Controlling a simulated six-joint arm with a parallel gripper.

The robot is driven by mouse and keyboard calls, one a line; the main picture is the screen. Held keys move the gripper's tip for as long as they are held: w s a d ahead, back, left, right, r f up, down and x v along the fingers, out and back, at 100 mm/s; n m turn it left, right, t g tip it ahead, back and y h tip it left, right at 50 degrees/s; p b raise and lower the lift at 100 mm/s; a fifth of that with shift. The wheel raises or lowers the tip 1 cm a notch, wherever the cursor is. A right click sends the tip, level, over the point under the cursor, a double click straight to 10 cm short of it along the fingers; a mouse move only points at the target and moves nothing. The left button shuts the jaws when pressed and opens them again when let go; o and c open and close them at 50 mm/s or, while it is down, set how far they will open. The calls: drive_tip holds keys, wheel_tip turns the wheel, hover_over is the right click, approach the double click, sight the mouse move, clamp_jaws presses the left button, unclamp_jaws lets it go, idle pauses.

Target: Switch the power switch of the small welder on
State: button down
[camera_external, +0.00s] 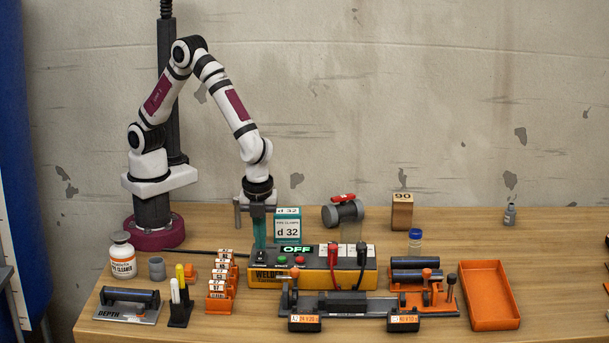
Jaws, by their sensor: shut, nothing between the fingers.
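The small welder (325,281) is a black and yellow box in the middle of the table. Its display (297,249) reads OFF. A small dark part (261,257) that looks like the power switch is at the left end of its top, too small to read its position. A green button (283,259) and a red button (298,260) are to its right. My gripper (260,245) is shut and empty, pointing down just above the welder's left end. I cannot tell whether its teal fingertips touch the switch.
Red and black plugs (333,255) stand on the welder's right half. A teal d 32 box (288,223) is close behind my gripper. A clamp rig (345,303) lies in front. An orange rack (221,287) is at left, an empty orange tray (489,292) at right.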

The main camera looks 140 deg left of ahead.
drive_tip(key=shift+s+a+f, duration=0.1)
drive_tip(key=shift+f, duration=0.5)
drive_tip(key=shift+f, duration=0.2)
drive_tip(key=shift+w+d+r, duration=0.15)
drive_tip(key=shift+w+d, duration=0.4)
wheel_tip(320, 180, up, 14)
drive_tip(key=w+d, duration=0.1)
drive_tip(key=shift+w+d, duration=0.15)
